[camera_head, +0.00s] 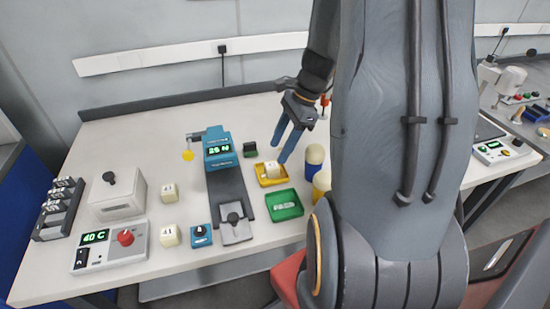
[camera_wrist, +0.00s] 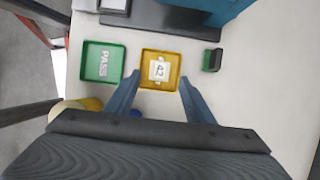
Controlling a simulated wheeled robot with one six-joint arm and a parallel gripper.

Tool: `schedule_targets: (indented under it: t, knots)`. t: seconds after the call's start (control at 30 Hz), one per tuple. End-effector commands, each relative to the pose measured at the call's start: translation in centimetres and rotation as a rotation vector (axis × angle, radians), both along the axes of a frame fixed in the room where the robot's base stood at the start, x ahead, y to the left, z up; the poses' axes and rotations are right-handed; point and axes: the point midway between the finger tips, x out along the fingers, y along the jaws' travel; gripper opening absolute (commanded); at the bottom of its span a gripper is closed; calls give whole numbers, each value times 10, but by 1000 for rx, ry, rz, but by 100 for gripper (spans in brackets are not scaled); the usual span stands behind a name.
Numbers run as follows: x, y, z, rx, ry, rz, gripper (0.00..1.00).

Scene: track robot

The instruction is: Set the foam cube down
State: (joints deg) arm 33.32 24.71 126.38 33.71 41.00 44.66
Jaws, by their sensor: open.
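A cream foam cube (camera_head: 271,169) with a dark label sits in the yellow tray (camera_head: 262,182). In the wrist view the cube (camera_wrist: 159,70) lies inside the yellow tray (camera_wrist: 146,85), near its middle. My gripper (camera_head: 279,146) is open, with its two blue fingers spread and nothing between them. In the head view the fingertips are close to the tray, one near its back right side. In the wrist view the fingertips (camera_wrist: 160,82) show on either side of the tray's near edge, apart from the cube. The exact height above the tray is hard to tell.
A green PASS tray (camera_head: 285,206) stands beside the yellow one. Other cream cubes (camera_head: 169,192) lie to the left.

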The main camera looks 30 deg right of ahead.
Motion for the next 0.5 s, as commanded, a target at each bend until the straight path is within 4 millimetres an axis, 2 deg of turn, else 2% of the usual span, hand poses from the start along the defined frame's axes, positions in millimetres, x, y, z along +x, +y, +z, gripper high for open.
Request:
schedule_targets:
  t: [0.2, 0.4, 0.5]
  knots:
    - [-4, -16, 38, -3, -3, -2, 49]
    - [-6, -22, 55, -1, -1, 1, 49]
    - [-8, -14, 57, -21, -8, 62, 49]
